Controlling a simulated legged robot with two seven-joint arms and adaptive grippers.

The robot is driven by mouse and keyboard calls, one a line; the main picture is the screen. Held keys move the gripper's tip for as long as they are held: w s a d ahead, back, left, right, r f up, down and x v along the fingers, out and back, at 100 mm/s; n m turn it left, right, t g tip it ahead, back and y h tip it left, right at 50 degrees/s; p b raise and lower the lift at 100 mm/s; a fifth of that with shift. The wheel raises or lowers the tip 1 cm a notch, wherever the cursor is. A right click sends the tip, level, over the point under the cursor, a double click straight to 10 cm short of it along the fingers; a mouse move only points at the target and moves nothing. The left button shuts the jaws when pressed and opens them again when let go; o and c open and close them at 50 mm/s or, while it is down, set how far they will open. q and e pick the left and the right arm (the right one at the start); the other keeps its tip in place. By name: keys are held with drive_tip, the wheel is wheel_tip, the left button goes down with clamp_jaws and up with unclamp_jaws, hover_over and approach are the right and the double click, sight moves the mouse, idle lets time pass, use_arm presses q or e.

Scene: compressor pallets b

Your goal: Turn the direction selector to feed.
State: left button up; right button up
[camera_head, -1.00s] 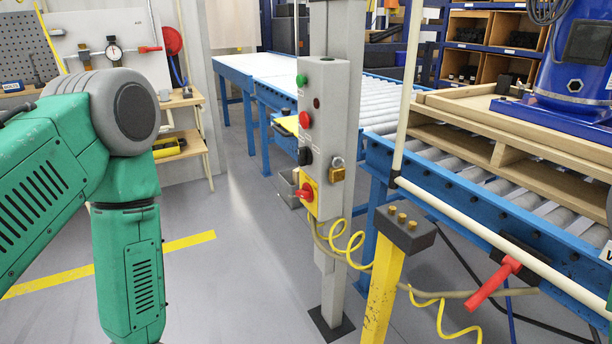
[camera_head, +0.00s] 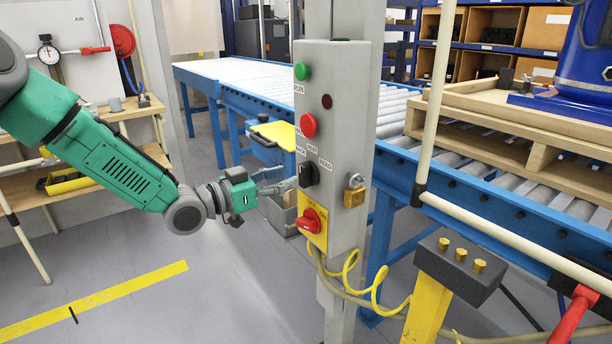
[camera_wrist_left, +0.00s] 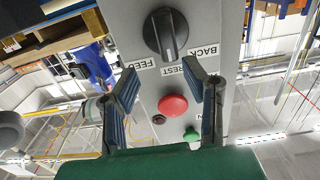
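The direction selector (camera_head: 308,174) is a black rotary knob on the grey control box (camera_head: 345,110), with BACK, REST and FEED labels above it. In the left wrist view the selector (camera_wrist_left: 166,35) has its ridge pointing roughly at the REST label, between FEED on the left and BACK on the right. My left gripper (camera_head: 276,182) is just left of the selector in the head view. In the left wrist view its fingers (camera_wrist_left: 160,68) are spread apart with nothing between them, short of the knob and apart from it. My right gripper is out of view.
A green button (camera_head: 302,71) and red button (camera_head: 308,125) sit above the selector. A red rotary switch (camera_head: 309,221) on yellow is below it, and a padlock (camera_head: 354,190) hangs at right. A blue roller conveyor (camera_head: 480,195) runs behind.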

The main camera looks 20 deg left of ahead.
sight(300, 173)
use_arm(q)
drive_tip(key=shift+a+b+x, duration=0.25)
drive_tip(key=shift+b+x, duration=0.05)
drive_tip(key=shift+x, duration=2.65)
drive_tip(key=shift+w+f, duration=0.1)
drive_tip(key=shift+f, duration=0.05)
drive_tip(key=c, duration=0.8)
drive_tip(key=shift+a+f, duration=0.15)
drive_tip(key=shift+a, duration=0.1)
clamp_jaws()
drive_tip(key=shift+a+f, duration=0.1)
drive_tip(key=shift+a, duration=0.15)
drive_tip(key=shift+d, duration=0.1)
